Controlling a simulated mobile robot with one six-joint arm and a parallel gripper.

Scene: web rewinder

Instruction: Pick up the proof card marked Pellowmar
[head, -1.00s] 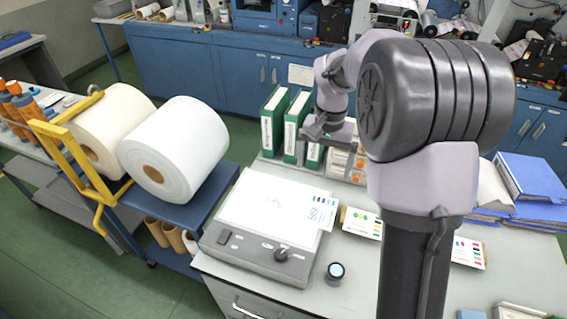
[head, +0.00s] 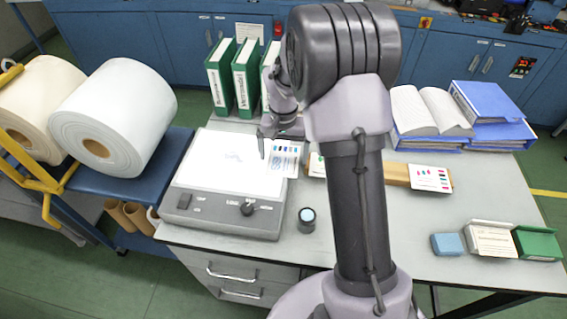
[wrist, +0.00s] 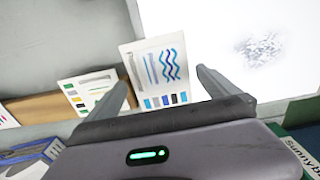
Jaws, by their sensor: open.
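A white proof card (head: 286,158) with blue wavy lines and a row of colour swatches lies at the right edge of the light table (head: 222,220). It also shows in the wrist view (wrist: 160,72), between my fingers. My gripper (wrist: 165,88) is open and empty, with one finger on each side of that card in the picture; the height gap cannot be told. A second card (wrist: 88,92) leans on a wooden strip beside it and is mostly behind my arm in the head view. A third card (head: 430,178) rests farther right. No card's name is readable.
Green binders (head: 245,75) stand behind the light table. A small round jar (head: 307,220) stands to its right. Blue binders (head: 485,105) and an open book (head: 430,110) lie at the back right. A blue block (head: 447,244) and small boxes sit at the front right.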

